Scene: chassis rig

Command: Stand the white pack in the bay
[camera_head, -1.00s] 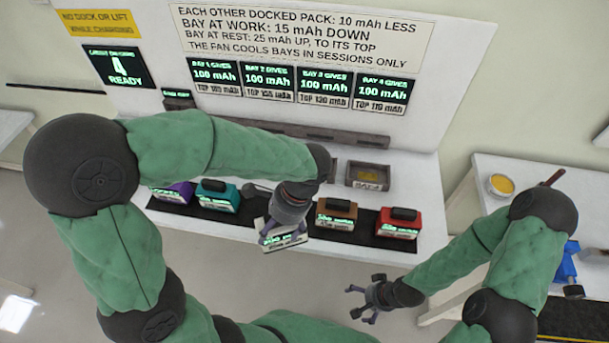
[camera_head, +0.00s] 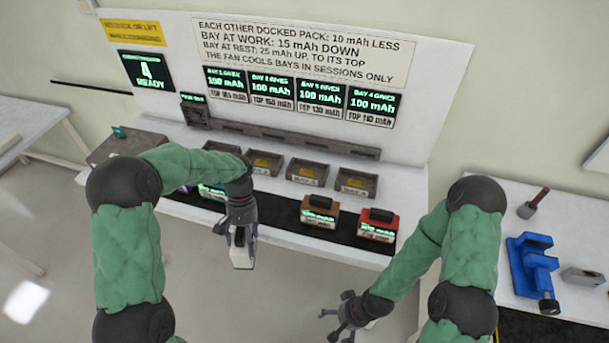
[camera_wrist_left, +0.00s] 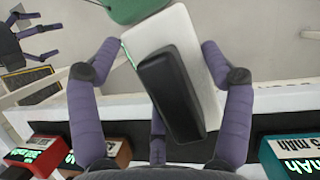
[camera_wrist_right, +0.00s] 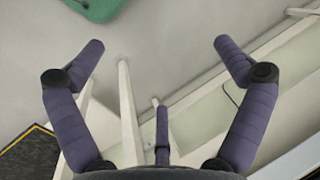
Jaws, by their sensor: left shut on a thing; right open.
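The white pack (camera_head: 243,256) is held by my left gripper (camera_head: 241,236), near the front edge of the charging table in the head view. In the left wrist view the white pack (camera_wrist_left: 203,65) with its black handle (camera_wrist_left: 172,95) is tilted between the fingers. Grey bays stand in a row at the back of the table: bay (camera_head: 263,163), bay (camera_head: 307,172) and bay (camera_head: 355,182) look empty; another (camera_head: 222,147) is partly hidden by my left arm. My right gripper (camera_head: 343,318) is open and empty, low in front of the table.
A brown pack (camera_head: 319,212) and a red pack (camera_head: 377,228) stand on the black mat. A teal pack (camera_head: 212,192) is partly behind my left arm. A sign panel (camera_head: 300,50) rises behind the bays. A right-hand table holds a blue vise (camera_head: 533,265).

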